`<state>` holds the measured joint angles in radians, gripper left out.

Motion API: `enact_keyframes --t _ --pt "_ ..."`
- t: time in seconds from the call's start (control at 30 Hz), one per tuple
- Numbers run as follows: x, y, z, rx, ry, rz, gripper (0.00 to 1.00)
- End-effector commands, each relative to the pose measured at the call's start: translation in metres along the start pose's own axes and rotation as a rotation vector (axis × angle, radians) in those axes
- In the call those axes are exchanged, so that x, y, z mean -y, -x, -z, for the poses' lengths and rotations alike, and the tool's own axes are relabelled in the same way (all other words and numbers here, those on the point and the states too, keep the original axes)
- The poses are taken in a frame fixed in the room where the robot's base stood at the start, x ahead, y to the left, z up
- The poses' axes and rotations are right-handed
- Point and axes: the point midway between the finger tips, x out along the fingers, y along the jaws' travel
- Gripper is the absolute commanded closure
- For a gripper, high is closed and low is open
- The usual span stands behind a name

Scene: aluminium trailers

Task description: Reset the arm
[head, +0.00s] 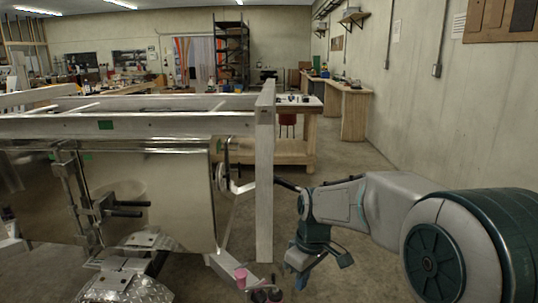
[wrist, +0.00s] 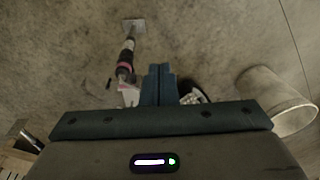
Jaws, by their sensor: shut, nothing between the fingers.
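My gripper (wrist: 159,72) shows at the centre of the wrist view, its two fingers side by side and touching, with nothing held. It points down over the concrete floor. In the head view my arm reaches in from the right, and the gripper (head: 318,264) hangs low, just right of the upright metal post of the trailer (head: 264,190). A gap of floor shows between the gripper and the post. The fingertips are small in the head view.
Workbenches (head: 347,108) line the right wall.

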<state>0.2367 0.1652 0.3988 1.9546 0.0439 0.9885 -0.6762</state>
Motion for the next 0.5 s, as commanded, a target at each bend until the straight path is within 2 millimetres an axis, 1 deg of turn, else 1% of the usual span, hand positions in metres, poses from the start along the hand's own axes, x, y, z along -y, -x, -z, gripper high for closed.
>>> enact_keyframes --t 0.03,0.1,0.3,0.4,0.5 --pt "0.008 0.029 -0.012 0.005 -0.052 -0.033 1.0" --pt "0.017 0.051 -0.029 0.007 -0.136 -0.071 1.0" --pt "0.044 0.109 -0.081 -0.027 -0.386 -0.156 1.0" --pt "0.058 0.133 -0.106 -0.059 -0.512 -0.182 1.0" --pt "0.071 0.151 -0.129 -0.096 -0.625 -0.195 1.0"
